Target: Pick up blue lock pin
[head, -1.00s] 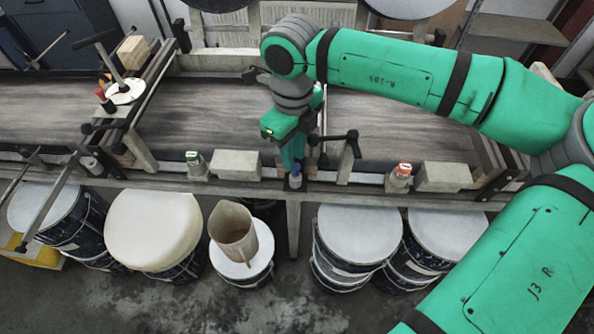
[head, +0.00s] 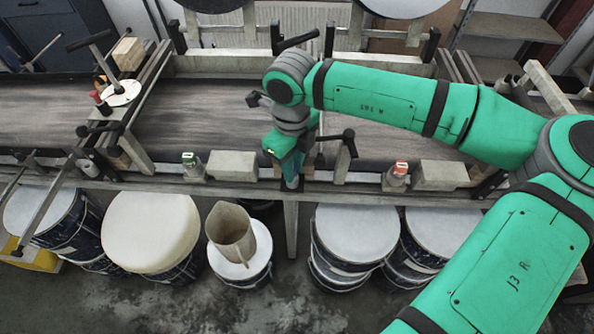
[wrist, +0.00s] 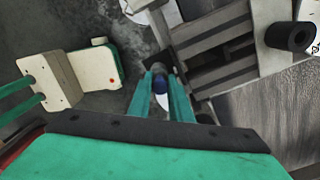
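The blue lock pin (wrist: 161,83) shows in the wrist view between my two green fingertips, with a pale, pointed part on the near side of its blue part. My gripper (wrist: 161,88) has one finger on each side of it, with very little gap. I cannot tell whether the fingers press on the pin. In the head view my gripper (head: 291,182) points down at the front rail of the conveyor, and the pin is mostly hidden there by the fingers.
A black-handled clamp (head: 346,143) is close by. Drums (head: 355,235) stand below.

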